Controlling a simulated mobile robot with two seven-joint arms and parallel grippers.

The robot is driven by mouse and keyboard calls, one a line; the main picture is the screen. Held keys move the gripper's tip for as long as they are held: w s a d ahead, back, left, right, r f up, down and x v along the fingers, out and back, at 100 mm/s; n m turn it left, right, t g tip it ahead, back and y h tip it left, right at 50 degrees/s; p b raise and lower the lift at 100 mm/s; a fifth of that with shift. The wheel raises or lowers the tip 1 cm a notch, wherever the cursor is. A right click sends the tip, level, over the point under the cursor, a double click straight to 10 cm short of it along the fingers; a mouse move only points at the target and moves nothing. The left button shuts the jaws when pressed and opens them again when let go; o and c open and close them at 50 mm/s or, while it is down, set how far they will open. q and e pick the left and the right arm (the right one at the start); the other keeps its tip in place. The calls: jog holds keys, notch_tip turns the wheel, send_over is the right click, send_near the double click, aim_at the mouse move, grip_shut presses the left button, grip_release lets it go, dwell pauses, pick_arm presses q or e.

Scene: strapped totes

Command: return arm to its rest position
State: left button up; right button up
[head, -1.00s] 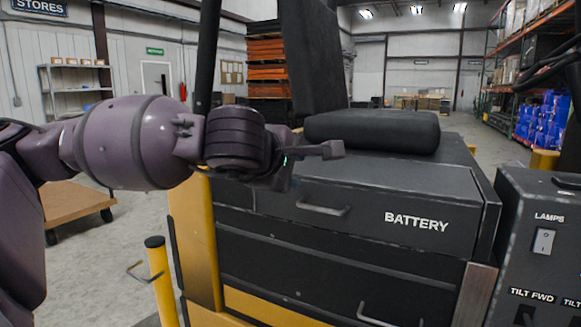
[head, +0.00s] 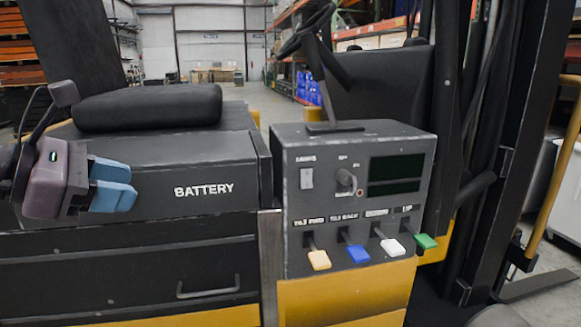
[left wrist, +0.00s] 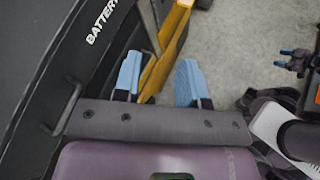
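My left gripper (head: 128,185) is at the left of the head view, in front of the dark battery drawer (head: 165,175) of a forklift. Its purple body has two blue fingers. In the left wrist view the two blue fingers (left wrist: 160,78) stand well apart with nothing between them, so it is open and empty. A small dark gripper with blue tips (left wrist: 291,60) shows at the right edge of the left wrist view. It appears to be my right gripper, but it is too small to tell its opening. No right gripper shows in the head view.
The drawer handle (left wrist: 62,108) is close to the left gripper. A control box (head: 350,180) with a switch, a knob and coloured levers stands to the right. A seat (head: 150,107) is above the drawer, and a steering wheel (head: 303,32) is behind the box. Bare floor (left wrist: 235,35) shows beside the forklift.

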pick_arm(q)
jog(key=w+a+f+n+t+y+p, duration=0.15)
jog(key=a+f+n+t, duration=0.45)
jog(key=n, duration=0.9)
jog(key=a+f+n+t+y+p, duration=0.15)
jog(key=f+n+t, duration=0.25)
jog(key=f+n, duration=0.75)
jog(key=s+f+n+g+y+p, duration=0.35)
jog(key=s+f+n, duration=0.35)
jog(key=f+n, duration=0.6)
jog(key=s+d+f+n+g+y+p, duration=0.1)
jog(key=s+f+n, duration=0.3)
jog(key=s, duration=0.6)
jog(key=s+d+f+n+g+y+p, duration=0.1)
jog(key=s+d+f+n+g+y, duration=0.1)
jog(key=s+f, duration=0.6)
jog(key=s+d+n+g, duration=0.1)
jog(key=s+n, duration=0.1)
jog(key=shift+s+n, duration=0.2)
jog(key=shift+n, duration=0.15)
pick_arm(e)
notch_tip(320, 180, up, 8)
jog(key=t, duration=0.1)
